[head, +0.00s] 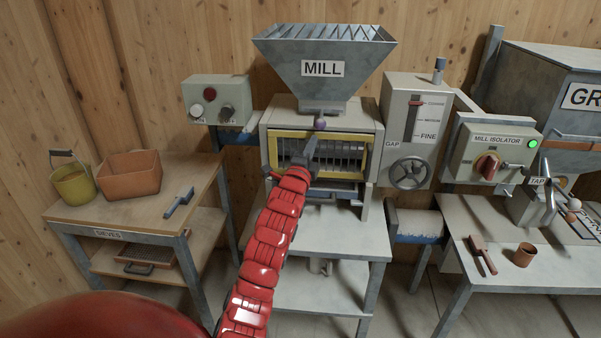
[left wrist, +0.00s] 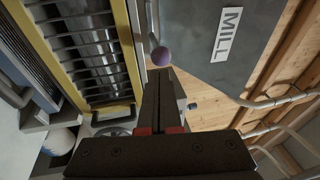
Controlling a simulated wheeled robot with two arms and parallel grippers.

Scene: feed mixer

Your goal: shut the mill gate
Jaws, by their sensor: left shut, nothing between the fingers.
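The mill hopper (head: 322,62), a grey funnel labelled MILL, stands above the mill body. A purple ball knob (head: 320,124) sits under the hopper's outlet, and I take it to be the gate's handle. The knob also shows in the left wrist view (left wrist: 161,56), just beyond my fingertips. My left gripper (head: 311,142) is shut and empty, its tips close below the knob; I cannot tell whether they touch it. How far the gate stands open cannot be made out. My right gripper is out of view.
A yellow-framed grille (head: 343,152) with bars lies directly behind my left gripper. The gap handwheel (head: 410,173) and the mill isolator (head: 487,152) with a lit green lamp are to the right. A button box (head: 217,100) is to the left, above the sieves bench (head: 100,212).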

